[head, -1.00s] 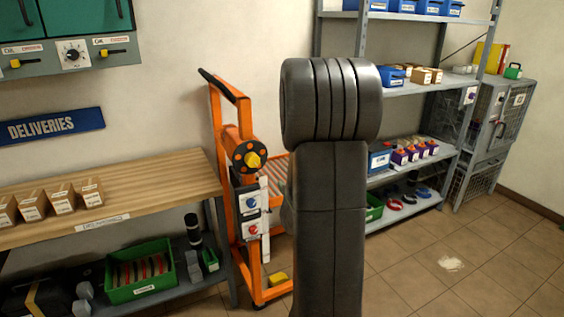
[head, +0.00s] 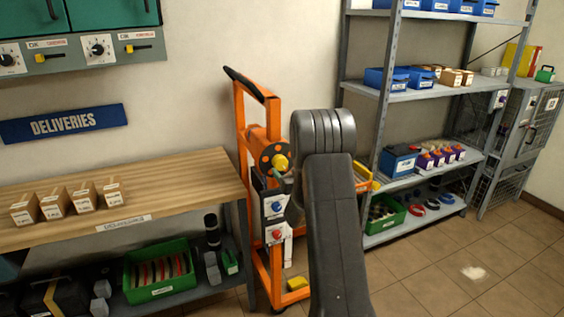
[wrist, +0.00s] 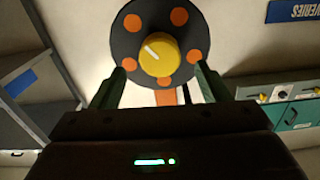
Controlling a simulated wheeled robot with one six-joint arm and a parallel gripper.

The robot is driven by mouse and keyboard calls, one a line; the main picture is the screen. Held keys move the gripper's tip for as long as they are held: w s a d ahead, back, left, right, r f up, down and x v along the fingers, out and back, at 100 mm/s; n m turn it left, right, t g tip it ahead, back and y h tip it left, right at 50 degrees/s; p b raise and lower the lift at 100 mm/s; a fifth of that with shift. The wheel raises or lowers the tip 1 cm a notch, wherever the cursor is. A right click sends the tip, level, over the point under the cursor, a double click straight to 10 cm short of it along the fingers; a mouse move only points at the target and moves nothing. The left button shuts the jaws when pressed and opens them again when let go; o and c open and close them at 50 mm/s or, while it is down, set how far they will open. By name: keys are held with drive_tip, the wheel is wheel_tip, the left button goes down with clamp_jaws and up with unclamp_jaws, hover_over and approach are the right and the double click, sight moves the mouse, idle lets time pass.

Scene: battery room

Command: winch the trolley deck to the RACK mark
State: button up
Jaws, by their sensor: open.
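The orange trolley (head: 243,150) stands between the bench and the shelving. Its winch is a dark disc with orange dots (head: 268,153) and a yellow knob (head: 281,162). In the wrist view the yellow knob (wrist: 160,55), with a white line on it, faces me on the dark disc (wrist: 125,40). My gripper (wrist: 160,68) is open and empty, with one green finger on each side below the knob in the picture. I cannot tell how far the fingertips are from the disc. My arm hides most of the deck in the head view; no RACK mark is readable.
Below the winch are a blue knob (head: 276,206) and a red knob (head: 277,235). A yellow pedal (head: 297,283) sits low on the trolley. A wooden bench (head: 180,180) stands left and grey shelving (head: 410,95) right.

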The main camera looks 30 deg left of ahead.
sight(282, 165)
drive_tip(key=shift+p+x, duration=0.65)
drive_tip(key=shift+x, duration=2.1)
drive_tip(key=c, duration=1)
